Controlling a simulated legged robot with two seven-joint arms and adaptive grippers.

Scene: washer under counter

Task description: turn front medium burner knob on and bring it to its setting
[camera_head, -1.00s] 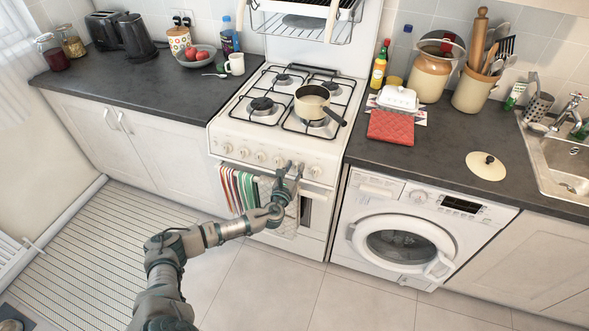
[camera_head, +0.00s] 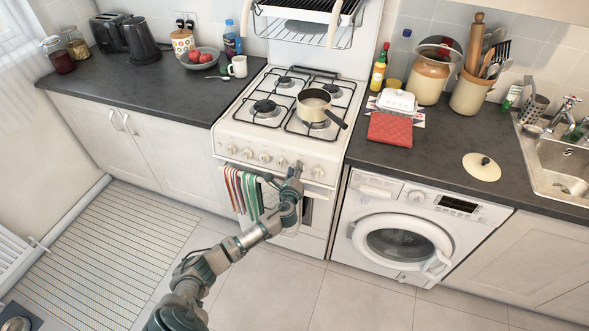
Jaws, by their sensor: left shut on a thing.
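The cooker (camera_head: 272,200) has a row of cream burner knobs (camera_head: 264,157) along its front panel. My left gripper (camera_head: 296,168) is at the right part of this row, shut on a burner knob. The gripper hides most of that knob, so I cannot read its angle. One knob (camera_head: 317,172) shows free to the right of the gripper, and several show to its left. A cream pan (camera_head: 314,104) sits on the front right burner. No flame can be made out. My right gripper is not in view.
A striped towel (camera_head: 243,193) hangs on the oven rail just left of my left forearm. The washer (camera_head: 400,228) stands right of the cooker under the dark counter (camera_head: 437,150). A red potholder (camera_head: 390,129) lies there. The floor in front is clear.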

